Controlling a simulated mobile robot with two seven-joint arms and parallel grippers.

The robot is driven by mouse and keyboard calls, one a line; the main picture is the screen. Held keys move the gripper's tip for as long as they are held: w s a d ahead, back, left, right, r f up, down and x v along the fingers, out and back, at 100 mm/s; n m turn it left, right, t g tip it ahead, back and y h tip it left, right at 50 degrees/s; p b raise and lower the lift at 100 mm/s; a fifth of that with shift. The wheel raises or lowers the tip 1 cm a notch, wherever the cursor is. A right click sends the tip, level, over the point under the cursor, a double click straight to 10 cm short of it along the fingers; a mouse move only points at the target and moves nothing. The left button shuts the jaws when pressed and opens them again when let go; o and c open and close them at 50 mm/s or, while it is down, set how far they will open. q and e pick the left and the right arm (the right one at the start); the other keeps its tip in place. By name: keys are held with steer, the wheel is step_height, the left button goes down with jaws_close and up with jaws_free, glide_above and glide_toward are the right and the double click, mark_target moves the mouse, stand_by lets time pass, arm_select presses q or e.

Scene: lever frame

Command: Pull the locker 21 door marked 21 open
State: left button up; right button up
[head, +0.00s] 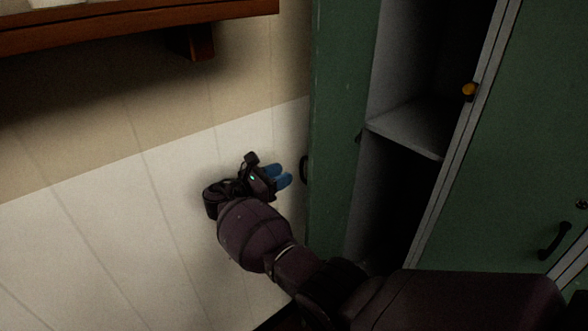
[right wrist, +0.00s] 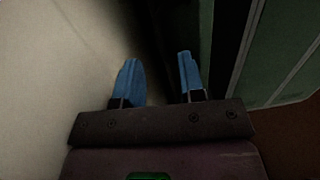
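A green locker door (head: 336,130) stands swung open at the left of an open locker. Its black handle (head: 304,170) shows at the door's left edge, on the side facing the wall. No number 21 can be read. My right gripper (head: 283,176) is just left of that handle, between door and wall, apparently apart from it. In the right wrist view its two blue fingers (right wrist: 160,78) are spread with nothing seen between them. The dark door (right wrist: 181,25) shows beyond the right finger there. My left gripper is not in view.
The open locker has a grey shelf (head: 408,133) and a dark interior. Another green door (head: 510,150) with a black handle is shut at the right. A pale wall (head: 100,230) is close on the left, with a wooden shelf (head: 130,25) above.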

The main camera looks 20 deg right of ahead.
steer(key=shift+v, duration=1.8)
steer(key=shift+f, duration=0.1)
steer(key=s+d+f+m+y, duration=0.1)
steer(key=s+d+f+y, duration=0.2)
steer(key=f, duration=0.4)
steer(key=s+d+f+m+y, duration=0.1)
steer(key=s+d+f+y, duration=0.2)
steer(key=f, duration=0.4)
steer(key=s+d+f+m+t+y+p, duration=0.1)
steer(key=s+d+f+m+y, duration=0.25)
steer(key=s+f, duration=0.35)
steer(key=s+d+f+m+y, duration=0.35)
steer(key=s+f, duration=0.25)
steer(key=s, duration=0.2)
steer(key=s+r+m+t+y, duration=0.1)
steer(key=s+r+m, duration=0.2)
steer(key=s, duration=0.3)
steer(key=s+d+r+m+t+y, duration=0.1)
steer(key=s+r+m, duration=0.1)
steer(key=s+m, duration=0.2)
steer(key=s+d+r+m+t+y+p, duration=0.1)
steer(key=s+r+m+t+y, duration=0.1)
steer(key=s, duration=0.8)
steer(key=shift+r+m, duration=0.8)
steer(key=shift+m, duration=0.3)
